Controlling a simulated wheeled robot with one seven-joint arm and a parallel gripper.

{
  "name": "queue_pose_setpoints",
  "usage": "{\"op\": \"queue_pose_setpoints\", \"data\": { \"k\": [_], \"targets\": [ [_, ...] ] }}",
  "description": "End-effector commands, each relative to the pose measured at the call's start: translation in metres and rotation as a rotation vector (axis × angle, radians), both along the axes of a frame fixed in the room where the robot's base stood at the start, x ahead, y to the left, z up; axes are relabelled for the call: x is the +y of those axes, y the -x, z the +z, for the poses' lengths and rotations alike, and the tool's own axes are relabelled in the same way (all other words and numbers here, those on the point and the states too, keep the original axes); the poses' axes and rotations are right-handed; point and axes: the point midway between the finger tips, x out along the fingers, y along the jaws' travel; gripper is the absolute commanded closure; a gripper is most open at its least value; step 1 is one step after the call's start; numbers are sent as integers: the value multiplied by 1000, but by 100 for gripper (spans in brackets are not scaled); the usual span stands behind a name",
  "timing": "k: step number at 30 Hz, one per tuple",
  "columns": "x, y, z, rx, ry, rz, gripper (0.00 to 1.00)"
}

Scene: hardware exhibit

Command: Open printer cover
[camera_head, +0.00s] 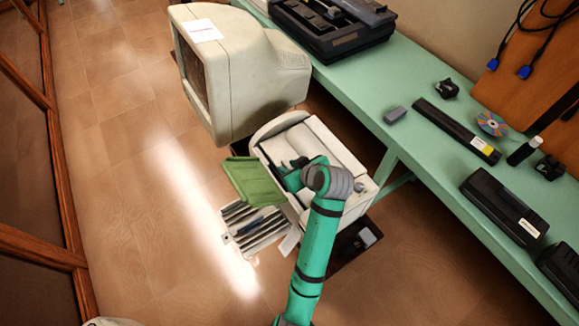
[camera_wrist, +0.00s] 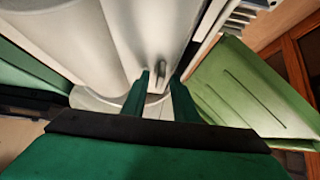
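The cream printer (camera_head: 325,145) stands beside the green table, below the old monitor, in the head view. Its pale casing also fills the upper part of the wrist view (camera_wrist: 105,45). A small grey tab (camera_wrist: 157,72) on the casing shows just past my fingertips. My gripper (camera_wrist: 160,90) points at the casing with its two green fingers apart, one on each side of the tab's line. I cannot tell whether they touch it. In the head view my gripper (camera_head: 294,165) is at the printer's left side, partly hidden by my wrist.
A green panel (camera_head: 253,180) sticks out at the printer's left, above a grey slatted part (camera_head: 250,222) near the floor. A bulky monitor (camera_head: 235,70) stands close behind. The green table (camera_head: 410,135) with several devices runs along the right. The tiled floor (camera_head: 130,200) at left is clear.

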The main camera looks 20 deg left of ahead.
Motion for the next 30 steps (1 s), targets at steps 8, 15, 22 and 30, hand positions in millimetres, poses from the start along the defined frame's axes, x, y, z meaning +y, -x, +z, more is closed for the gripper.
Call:
{"op": "queue_pose_setpoints", "data": {
  "k": [8, 15, 22, 30],
  "targets": [
    [0, 0, 0, 0, 0, 0, 100],
    [0, 0, 0, 1, 0, 1, 100],
    [0, 0, 0, 1, 0, 1, 100],
    [0, 0, 0, 1, 0, 1, 100]
  ]
}}
